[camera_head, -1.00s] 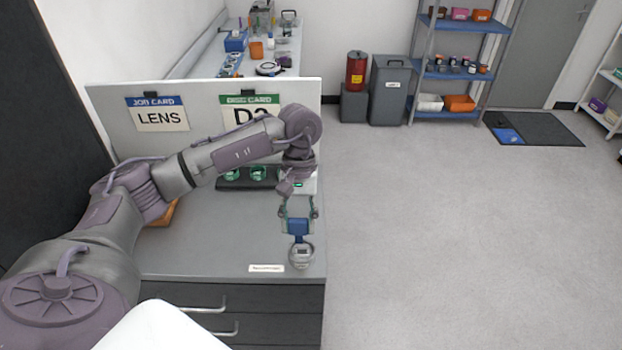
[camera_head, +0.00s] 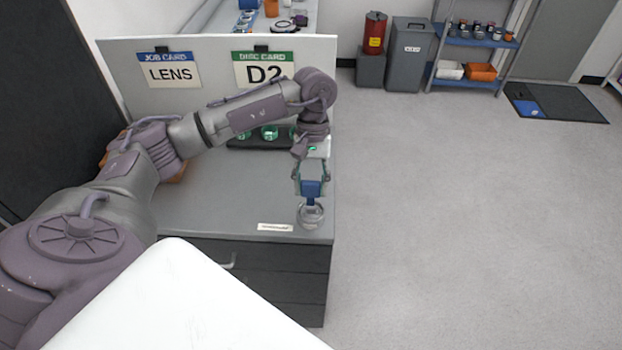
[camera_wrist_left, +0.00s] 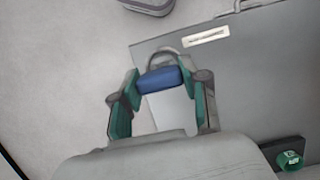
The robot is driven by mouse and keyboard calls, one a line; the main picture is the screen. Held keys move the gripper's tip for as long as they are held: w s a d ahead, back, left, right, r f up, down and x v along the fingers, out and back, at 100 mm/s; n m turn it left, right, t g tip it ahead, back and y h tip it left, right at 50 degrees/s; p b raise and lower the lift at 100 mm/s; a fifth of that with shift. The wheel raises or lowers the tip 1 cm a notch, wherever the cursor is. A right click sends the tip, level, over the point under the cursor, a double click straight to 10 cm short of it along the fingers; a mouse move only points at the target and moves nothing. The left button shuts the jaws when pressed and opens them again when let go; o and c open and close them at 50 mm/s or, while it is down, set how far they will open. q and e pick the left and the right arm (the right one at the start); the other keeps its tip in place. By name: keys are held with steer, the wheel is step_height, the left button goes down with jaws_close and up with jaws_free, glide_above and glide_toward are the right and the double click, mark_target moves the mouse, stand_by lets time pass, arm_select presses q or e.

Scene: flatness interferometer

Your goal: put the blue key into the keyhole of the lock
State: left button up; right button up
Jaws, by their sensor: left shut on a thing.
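My left gripper (camera_head: 311,183) points down over the near right corner of the grey bench. Its two green-lined fingers are shut on a blue block-shaped piece, taken as the blue key (camera_head: 311,190). The held piece also shows between the fingertips in the left wrist view (camera_wrist_left: 160,79). A round grey item (camera_head: 311,215) shows just beyond the blue piece; in the wrist view it appears as a grey arc (camera_wrist_left: 166,54). I cannot tell whether it is joined to the piece or lies on the bench. No lock or keyhole can be made out. My right gripper is out of view.
The grey bench top (camera_head: 225,205) is mostly clear. A dark tray (camera_head: 238,144) with green-rimmed discs (camera_head: 270,132) stands at the back, before an upright panel (camera_head: 215,60) with LENS and D2 cards. A white label (camera_head: 275,227) lies near the front edge. Open floor is at right.

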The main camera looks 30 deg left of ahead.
mark_target(311, 204)
arm_select(q)
steer(key=shift+f+b, duration=0.3)
steer(key=shift+f, duration=0.65)
steer(key=shift+f+b, duration=0.35)
steer(key=shift+b, duration=0.35)
steer(key=shift+f+b, duration=1.3)
steer(key=shift+b, duration=0.1)
steer(key=o, duration=1.2)
